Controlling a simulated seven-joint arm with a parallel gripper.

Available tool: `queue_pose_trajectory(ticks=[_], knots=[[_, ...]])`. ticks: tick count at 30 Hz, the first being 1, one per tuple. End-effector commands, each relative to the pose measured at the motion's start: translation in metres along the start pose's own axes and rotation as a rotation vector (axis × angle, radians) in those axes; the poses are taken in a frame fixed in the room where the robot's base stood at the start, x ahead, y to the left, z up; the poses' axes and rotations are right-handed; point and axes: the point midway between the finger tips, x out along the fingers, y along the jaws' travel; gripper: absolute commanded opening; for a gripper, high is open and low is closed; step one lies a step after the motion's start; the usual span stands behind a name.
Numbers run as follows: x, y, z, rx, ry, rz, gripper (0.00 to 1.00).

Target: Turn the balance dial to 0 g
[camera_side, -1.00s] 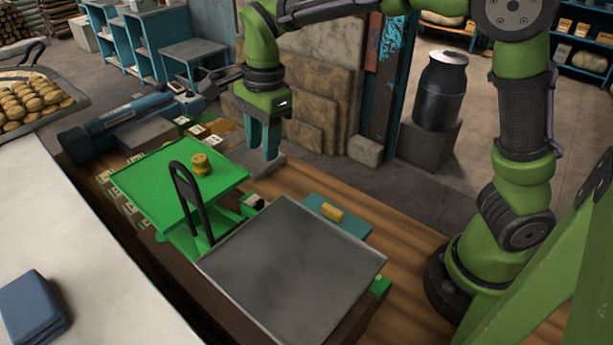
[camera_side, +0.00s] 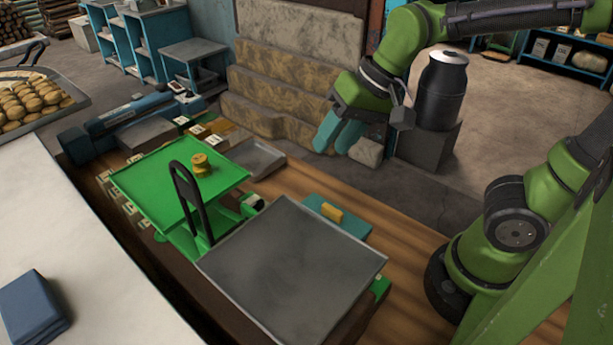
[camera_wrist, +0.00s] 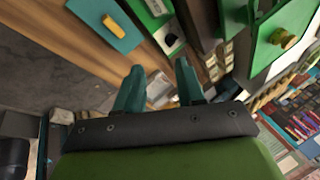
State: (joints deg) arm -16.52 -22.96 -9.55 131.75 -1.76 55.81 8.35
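The green balance has a green pan (camera_side: 150,185) on the left with a brass weight (camera_side: 201,164) on it, and a larger grey metal pan (camera_side: 290,265) on the right. Both pans look empty otherwise. A small black-and-white part (camera_side: 253,203), possibly the dial, sits between the pans at the back; its reading is too small to make out. My gripper (camera_side: 336,136) is tilted in the air behind and to the right of the balance, apart from it. In the wrist view the two teal fingers (camera_wrist: 160,82) are spread with nothing held between them.
A teal block with a yellow piece (camera_side: 332,212) lies behind the grey pan. A small metal tray (camera_side: 258,158) and several labelled cards (camera_side: 197,130) lie behind the green pan. A dark milk can (camera_side: 440,90) stands on a block. The wooden tabletop (camera_side: 400,245) at right is clear.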

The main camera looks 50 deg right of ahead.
Motion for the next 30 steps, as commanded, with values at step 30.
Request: queue_pose_trajectory(ticks=[30], knots=[[-0.039, 0.04, 0.021, -0.104, 0.261, 0.006, 0.49]])
